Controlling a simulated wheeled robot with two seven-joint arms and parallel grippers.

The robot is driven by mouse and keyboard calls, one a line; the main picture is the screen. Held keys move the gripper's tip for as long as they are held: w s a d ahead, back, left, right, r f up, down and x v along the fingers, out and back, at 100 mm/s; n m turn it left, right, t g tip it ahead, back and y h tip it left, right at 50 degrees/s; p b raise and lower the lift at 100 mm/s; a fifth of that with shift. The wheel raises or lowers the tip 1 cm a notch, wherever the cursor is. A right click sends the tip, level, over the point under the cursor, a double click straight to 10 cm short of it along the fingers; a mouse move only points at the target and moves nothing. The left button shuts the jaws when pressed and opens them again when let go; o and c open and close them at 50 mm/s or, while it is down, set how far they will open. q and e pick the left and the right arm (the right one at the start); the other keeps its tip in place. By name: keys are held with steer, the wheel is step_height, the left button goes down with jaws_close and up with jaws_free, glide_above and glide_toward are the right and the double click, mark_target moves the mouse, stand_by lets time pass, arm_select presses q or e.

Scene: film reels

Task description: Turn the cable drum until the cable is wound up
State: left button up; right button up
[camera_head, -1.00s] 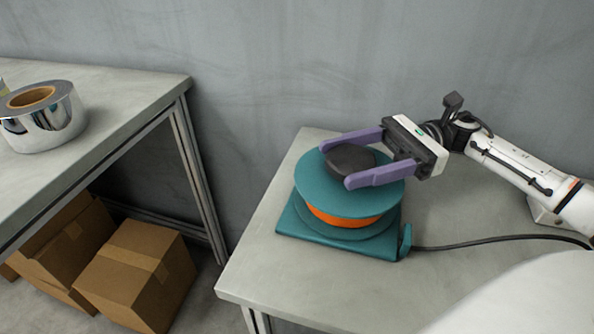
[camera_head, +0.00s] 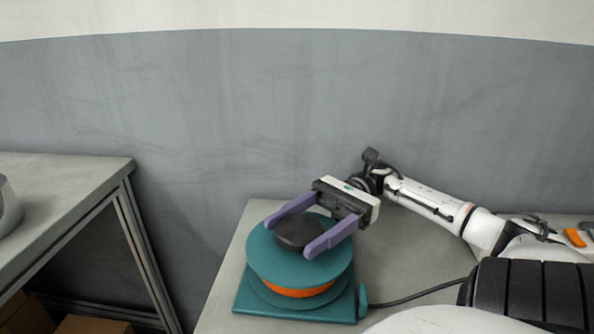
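The cable drum (camera_head: 262,262) stands on the right table, a teal reel lying flat on a teal base plate (camera_head: 290,308). Orange (camera_head: 300,291) shows between its two flanges. A round black knob (camera_head: 299,233) sits on its top. My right gripper (camera_head: 288,238) reaches in from the right with its purple fingers on either side of the knob. A black cable (camera_head: 415,295) runs from the small post (camera_head: 362,300) at the base's right side. My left gripper is out of view.
A second table (camera_head: 62,185) stands at the left, with part of a shiny roll (camera_head: 8,207) at the picture's edge and cardboard boxes (camera_head: 28,318) below. Orange items (camera_head: 575,237) lie at the far right. A grey wall (camera_head: 300,110) closes off the back.

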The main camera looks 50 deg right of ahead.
steer(key=o, duration=0.3)
step_height(320, 180, up, 10)
steer(key=shift+r+p, duration=0.1)
steer(key=shift+p, duration=0.75)
